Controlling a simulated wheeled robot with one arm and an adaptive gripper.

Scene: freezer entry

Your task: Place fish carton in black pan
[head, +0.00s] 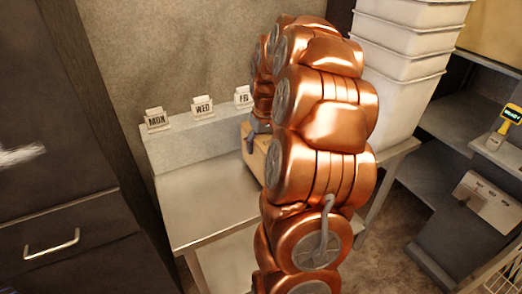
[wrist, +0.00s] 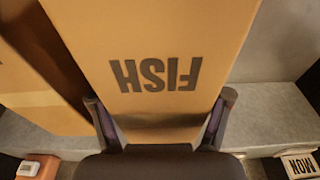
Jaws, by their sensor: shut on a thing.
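The tan fish carton (wrist: 160,40), with FISH in dark letters upside down, fills the middle of the wrist view. My gripper (wrist: 160,122) has one dark finger at each side of it and is shut on it. In the head view my gripper (head: 258,128) is mostly hidden behind my copper arm. A tan carton face (head: 254,160) shows just below it, over or on the steel table; I cannot tell whether it touches the table. I see no black pan in either view.
A second tan carton (wrist: 40,112) stands close at the left in the wrist view. The steel table (head: 205,200) is bare at its left and front. Day tags (head: 203,107) line its back ledge. White stacked tubs (head: 395,80) are right; a dark drawer cabinet (head: 60,215) is left.

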